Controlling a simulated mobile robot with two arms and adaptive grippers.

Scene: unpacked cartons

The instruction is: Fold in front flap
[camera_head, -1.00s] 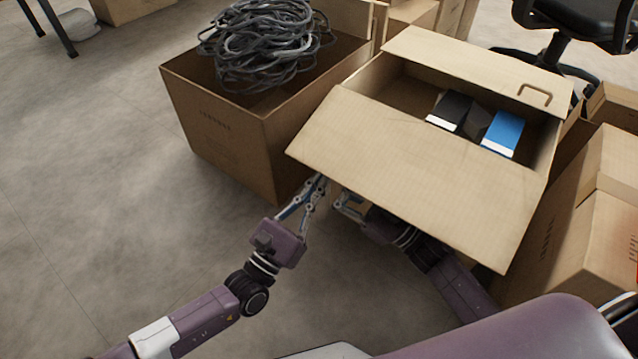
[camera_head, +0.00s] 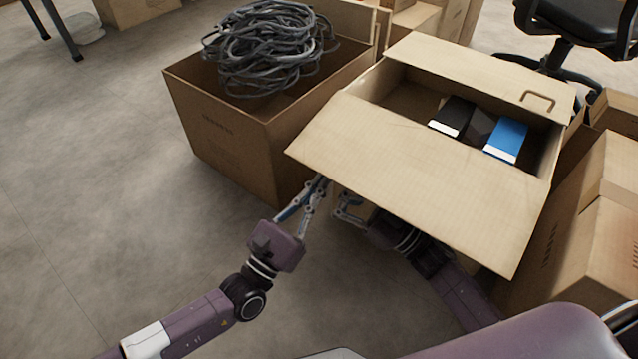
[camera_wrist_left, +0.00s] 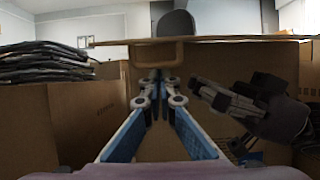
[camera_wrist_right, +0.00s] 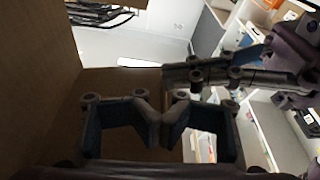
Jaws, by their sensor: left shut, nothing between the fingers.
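The open carton's front flap (camera_head: 420,195) is a wide cardboard panel slanting outward and down toward me in the head view. My left gripper (camera_head: 320,183) is shut and empty, just below the flap's left end. In the left wrist view its fingertips (camera_wrist_left: 158,78) point at the cardboard under the flap's edge (camera_wrist_left: 205,40); I cannot tell whether they touch. My right gripper (camera_head: 346,206) is beneath the flap, partly hidden by it. In the right wrist view its fingers (camera_wrist_right: 166,118) meet close together with nothing seen between them.
A black and a blue item (camera_head: 508,138) lie inside the carton. The back flap (camera_head: 480,65) stands open with a handle slot. A carton with grey cables (camera_head: 265,45) is at left, another carton (camera_head: 590,220) at right. The floor (camera_head: 100,200) at left is clear.

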